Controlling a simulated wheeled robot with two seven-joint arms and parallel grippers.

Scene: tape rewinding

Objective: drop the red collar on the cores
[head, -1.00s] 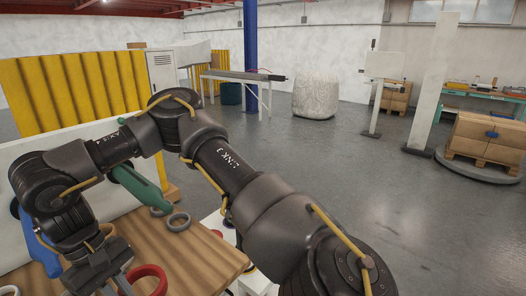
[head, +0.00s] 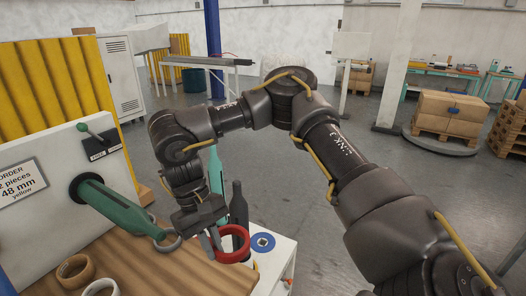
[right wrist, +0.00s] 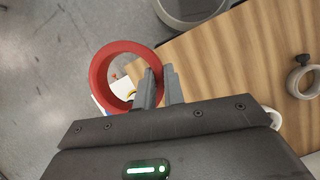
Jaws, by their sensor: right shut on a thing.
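The red collar (head: 232,243) is a thick ring held in my right gripper (head: 213,243) beyond the right edge of the wooden tabletop. In the right wrist view the collar (right wrist: 103,68) sits left of the fingers (right wrist: 160,88), which close across its wall. Its opening overlaps a white surface below; I cannot tell the height between. A white stand (head: 278,268) with a blue-and-white disc (head: 263,242) is just right of the collar. A dark bottle-shaped post (head: 238,207) rises behind the collar. I cannot tell which pieces are the cores. My left gripper is out of view.
A green spindle (head: 120,212) sticks out from a white panel (head: 40,160) over the wooden table (head: 165,275). A grey ring (head: 170,240) lies near its tip. A tan ring (head: 75,270) and a white ring (head: 100,288) lie at the front left.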

